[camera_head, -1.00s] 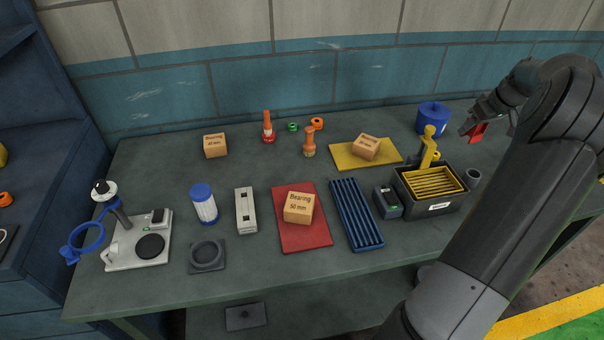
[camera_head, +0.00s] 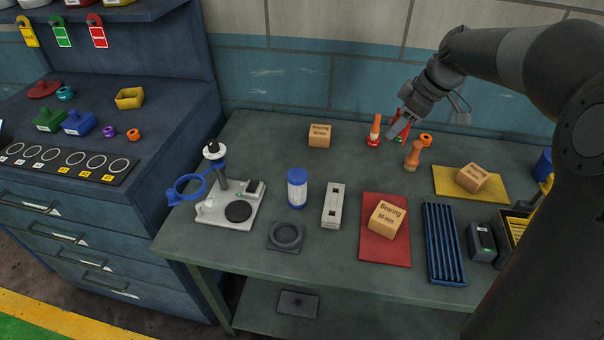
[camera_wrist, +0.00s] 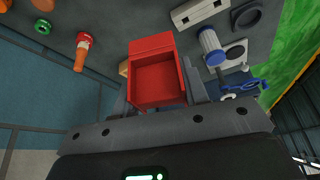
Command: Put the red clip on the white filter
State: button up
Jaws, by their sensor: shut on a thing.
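The red clip (camera_wrist: 157,78) is an open, box-like red piece held between the fingers of my gripper (camera_wrist: 158,98) in the wrist view. In the head view my gripper (camera_head: 402,122) is above the back of the bench, and only slivers of red show beside it. The white filter (camera_head: 297,192) is a white cylinder with a blue cap, standing upright on the bench, in front and to the left of my gripper. It also shows in the wrist view (camera_wrist: 212,46), apart from the clip.
A scale-like white device with a blue ring (camera_head: 232,205) stands left of the filter, and a pale slotted block (camera_head: 334,205) stands right of it. A dark round holder (camera_head: 286,236) lies in front.

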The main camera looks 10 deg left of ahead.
jog(key=s+a+n+g, duration=0.1)
jog(key=s+a+n, duration=0.15)
jog(key=a, duration=0.35)
jog(key=s+a+n, duration=0.1)
jog(key=s+a, duration=0.3)
jog(key=a, duration=0.1)
send_near(288, 173)
jog(key=shift+w+a+f, duration=0.15)
jog(key=shift+a+f, duration=0.1)
jog(key=shift+a, duration=0.5)
jog(key=shift+a+f, duration=0.3)
jog(key=shift+a, duration=0.05)
jog(key=shift+f, duration=1.95)
jog(key=shift+f, duration=0.15)
jog(key=o, duration=0.9)
jog(key=shift+o, duration=0.2)
